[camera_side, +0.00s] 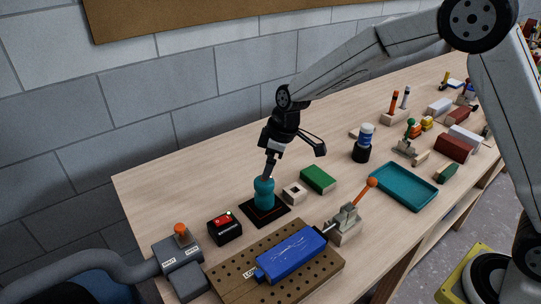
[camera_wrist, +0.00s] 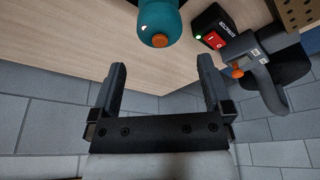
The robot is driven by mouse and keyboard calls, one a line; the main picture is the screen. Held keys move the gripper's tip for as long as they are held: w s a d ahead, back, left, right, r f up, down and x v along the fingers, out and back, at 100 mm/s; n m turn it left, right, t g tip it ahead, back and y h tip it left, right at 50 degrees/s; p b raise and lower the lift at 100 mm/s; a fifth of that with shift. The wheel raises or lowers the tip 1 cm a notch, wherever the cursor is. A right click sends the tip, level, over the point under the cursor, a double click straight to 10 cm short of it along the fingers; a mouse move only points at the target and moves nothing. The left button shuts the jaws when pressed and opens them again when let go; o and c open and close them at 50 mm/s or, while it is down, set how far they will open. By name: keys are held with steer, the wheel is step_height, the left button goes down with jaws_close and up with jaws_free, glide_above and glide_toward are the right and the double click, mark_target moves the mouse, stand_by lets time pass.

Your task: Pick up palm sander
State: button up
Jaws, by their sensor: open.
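The palm sander appears to be the teal rounded body (camera_side: 264,191) standing upright on a dark square pad on the bench, left of centre in the side view. In the wrist view its teal body (camera_wrist: 159,12), with an orange button on its end, shows at the top edge, cut off by the frame. My gripper (camera_side: 270,169) is just above the top of the sander, pointing down. In the wrist view my gripper (camera_wrist: 160,76) has its two dark fingers wide apart with nothing between them. The sander lies beyond the fingertips, roughly centred between them.
A black box with a red switch (camera_side: 224,227) and a grey hose unit (camera_side: 180,250) stand left of the sander. A perforated board (camera_side: 325,268) with a blue block (camera_side: 290,255) is in front. A small wooden block (camera_side: 294,193) and green block (camera_side: 318,179) are close right.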

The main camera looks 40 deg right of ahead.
mark_target(262, 183)
steer(key=shift+x, duration=1.35)
steer(key=shift+f, duration=0.1)
steer(key=shift+x, duration=2.5)
steer(key=shift+s, duration=0.1)
jaws_close()
